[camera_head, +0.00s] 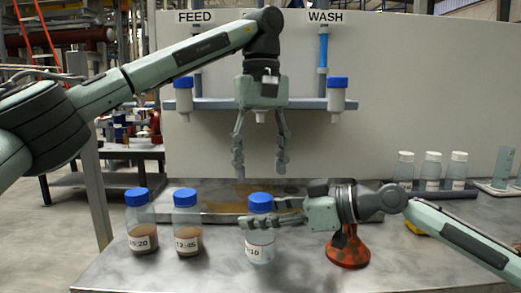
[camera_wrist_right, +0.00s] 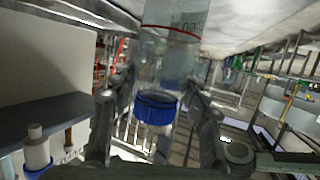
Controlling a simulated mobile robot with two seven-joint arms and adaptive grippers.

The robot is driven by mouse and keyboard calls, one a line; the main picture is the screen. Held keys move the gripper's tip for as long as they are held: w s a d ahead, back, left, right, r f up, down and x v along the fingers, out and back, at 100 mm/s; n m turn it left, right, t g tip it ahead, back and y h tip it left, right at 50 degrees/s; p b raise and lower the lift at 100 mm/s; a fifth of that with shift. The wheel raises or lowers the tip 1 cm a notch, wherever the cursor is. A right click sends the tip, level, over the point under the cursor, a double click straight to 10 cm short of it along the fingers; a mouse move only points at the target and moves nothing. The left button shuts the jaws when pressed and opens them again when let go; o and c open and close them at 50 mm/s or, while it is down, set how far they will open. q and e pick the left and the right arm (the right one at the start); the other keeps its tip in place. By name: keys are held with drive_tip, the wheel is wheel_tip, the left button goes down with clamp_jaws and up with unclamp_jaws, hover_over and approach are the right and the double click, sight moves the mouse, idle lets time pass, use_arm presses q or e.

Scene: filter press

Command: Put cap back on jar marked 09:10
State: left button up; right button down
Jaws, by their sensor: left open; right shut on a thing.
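A clear jar (camera_head: 260,246) with a blue cap (camera_head: 260,202) on its top stands upright on the steel table; its label ends in "10", the front part being hard to read. My right gripper (camera_head: 262,216) comes in from the right and is shut on this jar just below the cap. In the right wrist view the jar (camera_wrist_right: 172,55) appears upside down between the fingers, with the cap (camera_wrist_right: 156,107) at its lower end. I cannot tell whether the cap is tight. My left gripper (camera_head: 259,170) is open and empty above the cap, fingers pointing down.
Two capped jars with brown contents, marked 15:20 (camera_head: 141,240) and 12:45 (camera_head: 187,241), stand to the left. A red-brown funnel-shaped thing (camera_head: 348,250) stands behind my right wrist. Several white-capped bottles (camera_head: 432,170) stand at the back right. A shelf (camera_head: 215,104) holds inverted bottles under FEED and WASH.

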sight(260, 197)
use_arm(q)
drive_tip(key=n, duration=0.8)
drive_tip(key=shift+r, duration=0.3)
drive_tip(key=n, duration=0.7)
drive_tip(key=shift+r, duration=0.25)
drive_tip(key=n, duration=0.7)
drive_tip(key=shift+r+n, duration=0.25)
drive_tip(key=shift+n, duration=0.05)
drive_tip(key=n, duration=0.4)
drive_tip(key=shift+r, duration=0.2)
drive_tip(key=n, duration=0.5)
drive_tip(key=shift+r, duration=0.15)
drive_tip(key=shift+f, duration=4.05)
drive_tip(key=shift+c, duration=0.2)
